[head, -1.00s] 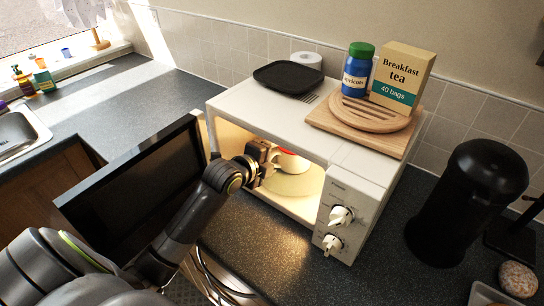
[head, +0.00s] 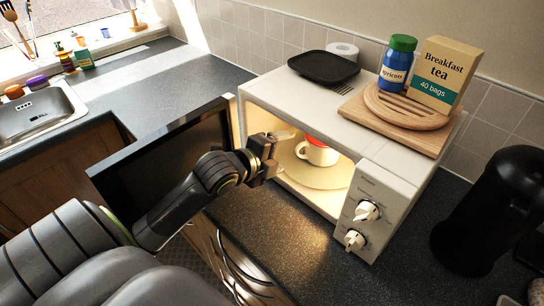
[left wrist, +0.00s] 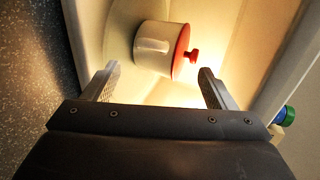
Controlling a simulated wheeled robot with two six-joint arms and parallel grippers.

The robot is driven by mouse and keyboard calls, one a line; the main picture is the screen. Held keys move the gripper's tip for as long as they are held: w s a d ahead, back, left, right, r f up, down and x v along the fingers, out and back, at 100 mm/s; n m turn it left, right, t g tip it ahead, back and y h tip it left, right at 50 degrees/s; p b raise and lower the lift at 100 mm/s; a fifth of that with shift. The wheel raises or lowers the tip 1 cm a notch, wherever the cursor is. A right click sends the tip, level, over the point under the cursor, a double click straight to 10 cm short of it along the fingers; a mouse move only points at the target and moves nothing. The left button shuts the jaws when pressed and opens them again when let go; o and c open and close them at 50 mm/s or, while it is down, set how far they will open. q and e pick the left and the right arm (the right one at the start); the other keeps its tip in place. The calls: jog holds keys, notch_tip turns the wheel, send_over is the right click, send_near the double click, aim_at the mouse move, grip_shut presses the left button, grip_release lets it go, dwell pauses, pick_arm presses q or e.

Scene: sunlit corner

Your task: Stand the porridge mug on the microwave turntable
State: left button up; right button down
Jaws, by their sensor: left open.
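The porridge mug (head: 318,154) is white with a red top, and stands upright on the pale round turntable (head: 322,178) inside the lit microwave (head: 400,197). In the left wrist view the mug (left wrist: 152,48) shows its red lid and knob beyond my fingertips. My left gripper (head: 272,152) is open and empty at the left side of the microwave's opening, apart from the mug. Its two fingers are spread in the left wrist view. My right gripper is not in view.
The microwave door (head: 165,165) stands wide open on the left, beside my left arm. On top are a black tray (head: 323,67), a blue jar (head: 397,65) and a tea box (head: 442,75) on a round wooden board (head: 400,108). A black canister (head: 490,210) stands at right.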

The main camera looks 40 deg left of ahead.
pick_arm(q)
jog(key=v, duration=0.3)
dwell(0.7)
